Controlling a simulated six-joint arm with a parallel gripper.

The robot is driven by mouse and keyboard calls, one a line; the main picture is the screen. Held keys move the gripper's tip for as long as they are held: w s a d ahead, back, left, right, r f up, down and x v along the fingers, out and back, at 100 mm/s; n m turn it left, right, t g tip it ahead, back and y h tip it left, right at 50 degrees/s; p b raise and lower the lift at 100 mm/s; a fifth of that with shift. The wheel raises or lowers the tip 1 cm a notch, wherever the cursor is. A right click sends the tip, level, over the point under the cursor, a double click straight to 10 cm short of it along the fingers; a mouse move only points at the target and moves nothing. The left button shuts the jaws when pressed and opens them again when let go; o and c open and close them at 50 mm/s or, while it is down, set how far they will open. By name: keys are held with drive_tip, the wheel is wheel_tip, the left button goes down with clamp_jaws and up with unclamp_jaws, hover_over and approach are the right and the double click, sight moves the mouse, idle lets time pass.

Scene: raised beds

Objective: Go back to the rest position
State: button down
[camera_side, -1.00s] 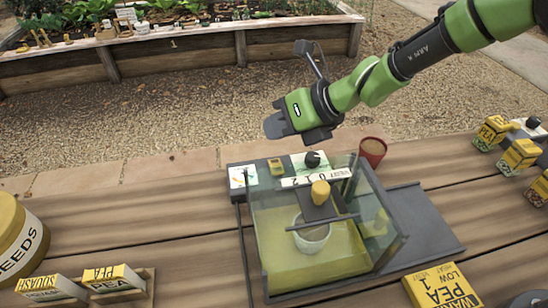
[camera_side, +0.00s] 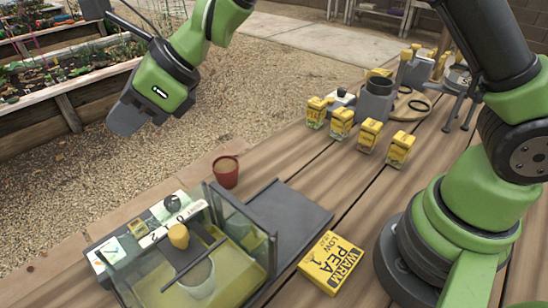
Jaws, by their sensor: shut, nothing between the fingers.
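My gripper (camera_side: 127,117) is at the upper left, its dark fingers together and empty, pointing down and left. It hangs in the air over the gravel side of the table, clear of the clear-walled box (camera_side: 247,232) below it. My green arm reaches in from the top, and my base stands on the table at the right.
The box has a yellow floor, a white cup (camera_side: 198,282) and a yellow knob (camera_side: 178,236). A red pot (camera_side: 226,171), a grey plate (camera_side: 290,222) and a yellow pea box (camera_side: 331,263) are nearby. Small seed boxes (camera_side: 342,124) stand farther back. Raised beds (camera_side: 75,103) lie behind the gripper.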

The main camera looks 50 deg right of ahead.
drive_tip(key=s+d+r+n+t+h, duration=0.1)
drive_tip(key=s+d+r+n+h, duration=0.1)
drive_tip(key=s+d+r+n, duration=0.5)
drive_tip(key=s+d+r+n+h, duration=0.1)
drive_tip(key=s+d+r+n, duration=0.3)
drive_tip(key=s+d+n, duration=0.45)
drive_tip(key=s+d+f+n+t+h, duration=0.1)
drive_tip(key=s+d+n+h, duration=0.2)
drive_tip(key=s+d+n, duration=0.2)
drive_tip(key=s, duration=0.3)
drive_tip(key=shift+s+d+f+h, duration=0.35)
drive_tip(key=shift+f+h, duration=0.05)
